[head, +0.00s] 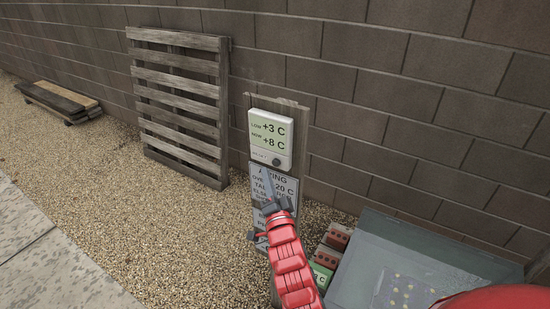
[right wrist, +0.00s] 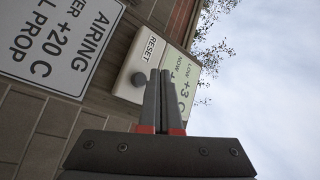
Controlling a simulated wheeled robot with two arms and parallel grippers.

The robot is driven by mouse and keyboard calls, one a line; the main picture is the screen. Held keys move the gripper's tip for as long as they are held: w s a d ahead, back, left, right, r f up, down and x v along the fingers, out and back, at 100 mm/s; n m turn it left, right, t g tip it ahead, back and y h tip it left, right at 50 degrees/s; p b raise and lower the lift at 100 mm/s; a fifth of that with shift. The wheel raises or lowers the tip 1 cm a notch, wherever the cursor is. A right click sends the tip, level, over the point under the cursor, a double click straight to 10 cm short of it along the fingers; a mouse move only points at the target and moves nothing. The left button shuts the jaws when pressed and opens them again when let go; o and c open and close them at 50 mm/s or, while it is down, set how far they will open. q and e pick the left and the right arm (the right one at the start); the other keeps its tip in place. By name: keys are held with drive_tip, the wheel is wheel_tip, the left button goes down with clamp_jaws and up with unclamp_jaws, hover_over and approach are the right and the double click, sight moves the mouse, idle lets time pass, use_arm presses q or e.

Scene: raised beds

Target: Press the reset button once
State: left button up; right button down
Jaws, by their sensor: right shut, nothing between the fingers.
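The pale thermometer box (head: 270,138) hangs on a wooden post, reading LOW +3 C and NOW +8 C. Its round dark reset button (head: 277,162) is at the lower right of its face, beside the word RESET. The button also shows in the right wrist view (right wrist: 138,79). My right gripper (head: 267,173) is just below the box in the head view, fingers pointing up. In the right wrist view its closed fingertips (right wrist: 160,72) appear just right of the button, overlapping the box; contact cannot be told. My left gripper is out of view.
An AIRING sign (head: 262,207) is on the post below the box, partly behind my right gripper. A wooden pallet (head: 180,105) leans on the block wall to the left. A grey-framed cold frame (head: 420,262) and red bricks (head: 334,240) stand lower right. Gravel lies open at left.

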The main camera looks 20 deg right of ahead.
drive_tip(key=shift+w+d, duration=0.6)
drive_tip(key=shift+d, duration=0.15)
idle(1.6)
drive_tip(key=shift+w+d, duration=0.25)
drive_tip(key=shift+d, duration=0.05)
drive_tip(key=shift+w+d, duration=0.3)
drive_tip(key=shift+d, duration=0.1)
idle(0.8)
idle(0.3)
drive_tip(key=shift+s+a+b, duration=0.5)
drive_tip(key=shift+s+a, duration=0.1)
drive_tip(key=shift+a, duration=0.15)
